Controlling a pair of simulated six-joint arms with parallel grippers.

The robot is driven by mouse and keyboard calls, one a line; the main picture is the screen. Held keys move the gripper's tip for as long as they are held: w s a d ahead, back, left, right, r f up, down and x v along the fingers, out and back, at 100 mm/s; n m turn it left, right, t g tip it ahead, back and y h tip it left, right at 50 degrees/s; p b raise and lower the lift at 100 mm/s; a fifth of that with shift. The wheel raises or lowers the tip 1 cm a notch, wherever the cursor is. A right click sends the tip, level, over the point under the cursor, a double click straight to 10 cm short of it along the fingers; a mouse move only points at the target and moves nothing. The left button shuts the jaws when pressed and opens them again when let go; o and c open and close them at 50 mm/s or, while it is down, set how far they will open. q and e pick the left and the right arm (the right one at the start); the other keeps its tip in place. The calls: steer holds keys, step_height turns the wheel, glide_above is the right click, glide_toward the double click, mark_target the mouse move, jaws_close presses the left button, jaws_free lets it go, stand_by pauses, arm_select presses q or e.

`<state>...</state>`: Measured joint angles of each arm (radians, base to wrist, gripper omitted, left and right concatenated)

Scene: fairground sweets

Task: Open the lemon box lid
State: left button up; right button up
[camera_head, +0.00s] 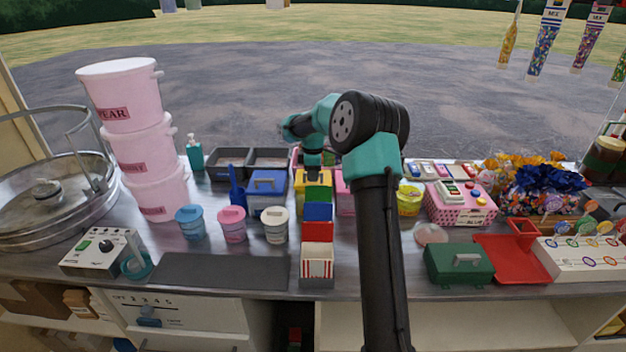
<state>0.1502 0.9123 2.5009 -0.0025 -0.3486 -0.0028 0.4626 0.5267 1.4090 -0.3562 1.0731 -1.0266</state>
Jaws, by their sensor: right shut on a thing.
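The lemon box (300,183) is the yellow box near the middle of the counter, between a blue box and a pink box. My right arm reaches over the counter, and its gripper (313,172) points down at the top of the lemon box. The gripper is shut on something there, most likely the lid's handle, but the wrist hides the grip. I cannot tell whether the lid is raised. My left gripper is out of view.
A blue lidded box (267,183) stands left of the lemon box and a pink box (344,200) stands right. Blue and red cartons and a striped carton (317,262) stand in front. Pink buckets (150,165) are stacked at left. A dark mat (218,271) lies bare in front.

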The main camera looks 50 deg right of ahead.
steer(key=shift+w+d+r, duration=0.3)
steer(key=shift+d+r, duration=0.1)
steer(key=shift+r, duration=0.25)
steer(key=shift+w+d+r, duration=0.45)
steer(key=shift+d+r, duration=0.05)
steer(key=shift+r, duration=0.1)
steer(key=shift+w+d+r, duration=0.4)
steer(key=shift+d+r, duration=0.05)
steer(key=shift+r, duration=0.15)
steer(key=shift+w+d+r, duration=0.4)
steer(key=shift+w+d, duration=0.1)
steer(key=shift+d, duration=0.1)
steer(key=shift+w+d+r, duration=0.4)
steer(key=shift+w+d, duration=0.05)
steer(key=shift+d, duration=0.1)
